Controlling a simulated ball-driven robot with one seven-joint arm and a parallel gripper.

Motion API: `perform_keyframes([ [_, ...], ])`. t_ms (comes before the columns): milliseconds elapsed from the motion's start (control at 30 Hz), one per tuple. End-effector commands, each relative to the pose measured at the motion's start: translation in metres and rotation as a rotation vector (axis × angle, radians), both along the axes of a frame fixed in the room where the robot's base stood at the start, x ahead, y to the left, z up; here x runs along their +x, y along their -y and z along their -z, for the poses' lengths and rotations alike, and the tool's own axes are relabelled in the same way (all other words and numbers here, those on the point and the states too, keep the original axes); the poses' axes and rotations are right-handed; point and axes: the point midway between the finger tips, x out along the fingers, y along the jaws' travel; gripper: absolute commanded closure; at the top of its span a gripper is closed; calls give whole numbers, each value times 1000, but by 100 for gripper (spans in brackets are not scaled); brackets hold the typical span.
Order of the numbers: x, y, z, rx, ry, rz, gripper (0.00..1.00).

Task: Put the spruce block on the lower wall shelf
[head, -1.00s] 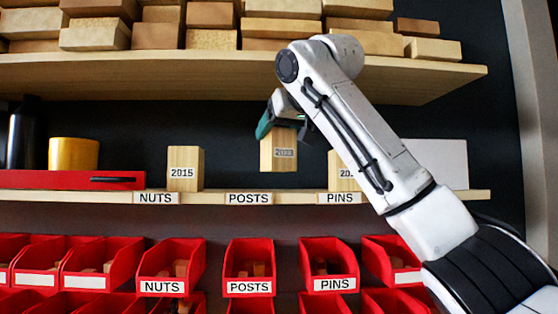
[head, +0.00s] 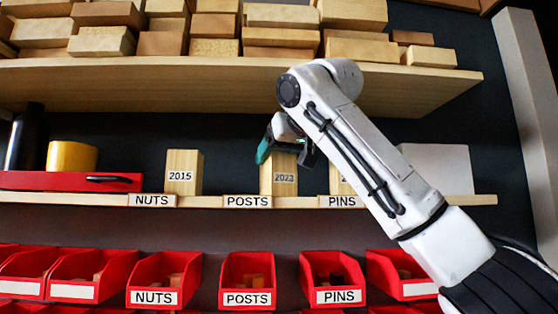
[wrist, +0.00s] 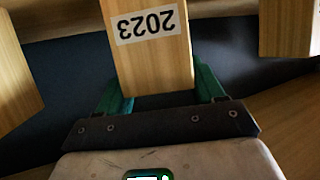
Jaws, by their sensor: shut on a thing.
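The spruce block (head: 279,186) is pale wood with a white label reading 2023. It stands upright at the lower wall shelf (head: 420,200), above the POSTS label, between two similar blocks. Its foot appears level with the shelf top; I cannot tell for sure whether it touches. My gripper (head: 285,156) is shut on the upper part of the block, with a green finger at its left in the head view. In the wrist view the block (wrist: 155,62) sits between both green fingers, its label upside down.
A block labelled 2015 (head: 183,168) stands to the left, and another block (head: 338,183) to the right, partly behind my arm. A yellow cup (head: 72,157) and red case (head: 60,181) are farther left. The upper shelf (head: 200,85) overhangs. Red bins (head: 249,285) sit below.

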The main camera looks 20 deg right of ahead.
Motion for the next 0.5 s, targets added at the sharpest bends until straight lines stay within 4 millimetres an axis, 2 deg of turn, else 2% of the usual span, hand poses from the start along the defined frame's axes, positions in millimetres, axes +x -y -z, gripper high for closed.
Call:
perform_keyframes([
  [67,0,0,2,0,0,0,72],
  [100,0,0,1,0,0,0,29],
  [333,0,0,1,0,0,0,7],
  [500,0,0,1,0,0,0,7],
])
